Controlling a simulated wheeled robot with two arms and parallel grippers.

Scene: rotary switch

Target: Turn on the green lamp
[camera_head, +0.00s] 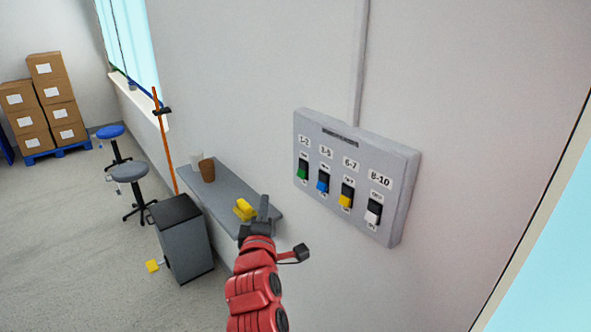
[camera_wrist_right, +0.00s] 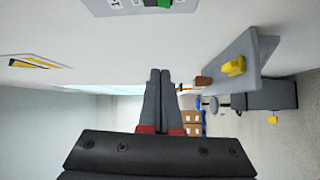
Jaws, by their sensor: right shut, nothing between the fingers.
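A grey switch panel (camera_head: 399,196) is fixed to the wall. It has a row of coloured rocker switches: a green switch (camera_head: 302,170) at the left, then a blue switch (camera_head: 323,181), a yellow switch (camera_head: 346,195) and a white switch (camera_head: 373,212). No separate green lamp can be made out. My right gripper (camera_head: 264,207) is shut and empty, below and left of the panel, apart from it. In the right wrist view its fingers (camera_wrist_right: 160,100) are together, and the green switch (camera_wrist_right: 160,3) shows at the top edge. My left gripper is not in view.
A grey wall shelf (camera_head: 222,185) holds a brown cup (camera_head: 207,170), a white cup (camera_head: 196,158) and a yellow object (camera_head: 244,209) near my right gripper. A dark cabinet (camera_head: 183,240), stools (camera_head: 130,173) and stacked boxes (camera_head: 47,68) stand left. The wall around the panel is clear.

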